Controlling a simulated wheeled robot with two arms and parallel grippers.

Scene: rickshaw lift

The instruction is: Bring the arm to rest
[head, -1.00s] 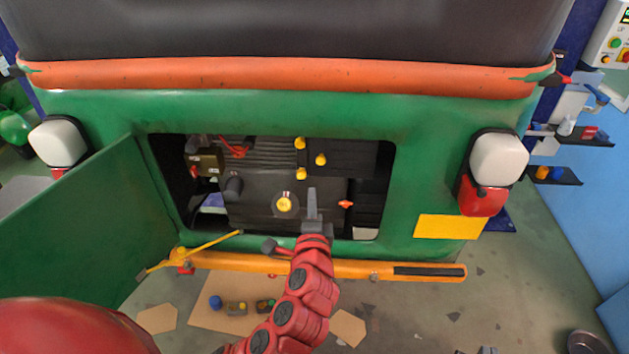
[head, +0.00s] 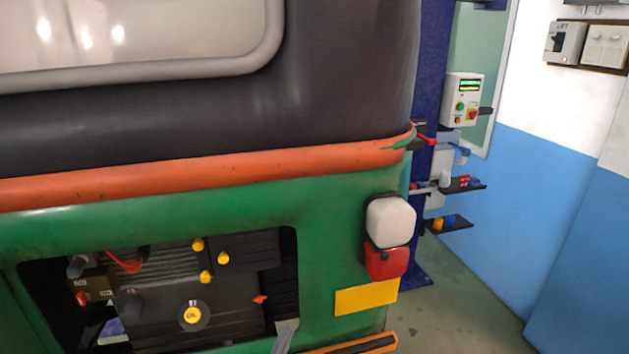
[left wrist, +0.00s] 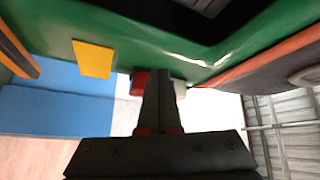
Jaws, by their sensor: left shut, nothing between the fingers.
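My left gripper (head: 285,337) shows only as a grey fingertip at the bottom edge of the head view. It is in front of the lower right corner of the open engine bay; the rest of the arm is out of the picture. In the left wrist view the left gripper (left wrist: 158,100) is shut and empty, its fingers together. The fingers point toward the green rear body of the rickshaw (left wrist: 150,42). My right gripper is in neither view.
The rickshaw's green rear panel (head: 325,215) fills the left and middle. Its engine bay (head: 165,325) is open, with yellow caps. A tail lamp (head: 388,222) and yellow plate (head: 365,297) are to the right. A lift control box (head: 463,98) hangs beside a blue post. Floor is clear at lower right.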

